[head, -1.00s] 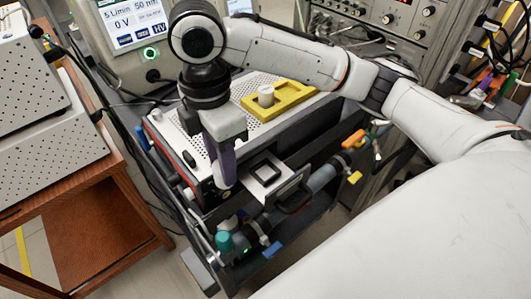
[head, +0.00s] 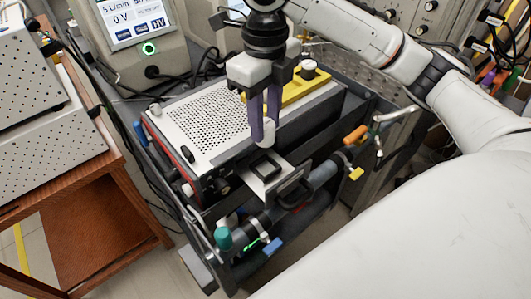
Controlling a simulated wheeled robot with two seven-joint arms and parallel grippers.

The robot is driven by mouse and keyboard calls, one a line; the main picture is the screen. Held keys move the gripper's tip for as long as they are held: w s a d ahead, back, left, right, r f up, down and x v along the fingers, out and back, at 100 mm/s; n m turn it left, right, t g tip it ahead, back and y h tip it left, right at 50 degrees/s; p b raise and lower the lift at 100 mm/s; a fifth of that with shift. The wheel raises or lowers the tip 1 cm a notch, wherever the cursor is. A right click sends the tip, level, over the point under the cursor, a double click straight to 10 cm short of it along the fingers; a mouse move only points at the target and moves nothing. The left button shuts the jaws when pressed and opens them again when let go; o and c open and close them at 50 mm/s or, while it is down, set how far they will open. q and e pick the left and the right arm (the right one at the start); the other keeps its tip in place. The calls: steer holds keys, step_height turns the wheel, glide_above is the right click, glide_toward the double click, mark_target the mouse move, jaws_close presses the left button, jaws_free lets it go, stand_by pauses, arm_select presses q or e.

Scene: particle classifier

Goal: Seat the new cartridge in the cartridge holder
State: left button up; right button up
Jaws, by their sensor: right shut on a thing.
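My right gripper (head: 264,132) has purple fingers pointing down and is shut on a small white cylinder (head: 267,134), which looks like the new cartridge. It holds the cartridge upright above the far edge of what looks like the cartridge holder (head: 283,177). That holder is a pale plate with a raised black square frame, sticking out from the front of the instrument. I cannot tell how large the gap is between cartridge and holder. My left gripper is not in view.
The instrument's perforated white top (head: 195,118) lies left of the gripper. A yellow tray (head: 290,98), partly hidden by the gripper, bears a dark-topped cylinder (head: 308,69). Tubes, a teal cap (head: 223,238) and an orange-handled part (head: 355,134) surround the holder.

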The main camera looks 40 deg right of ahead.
step_height(320, 180, down, 10)
steer(key=shift+r, duration=0.2)
stand_by(0.3)
steer(key=o, duration=1.2)
steer(key=shift+f, duration=0.1)
steer(key=shift+c, duration=0.2)
steer(key=shift+b, duration=0.3)
step_height(320, 180, up, 11)
steer(key=shift+p, duration=0.5)
steer(key=shift+r, duration=0.65)
steer(key=shift+s, duration=0.1)
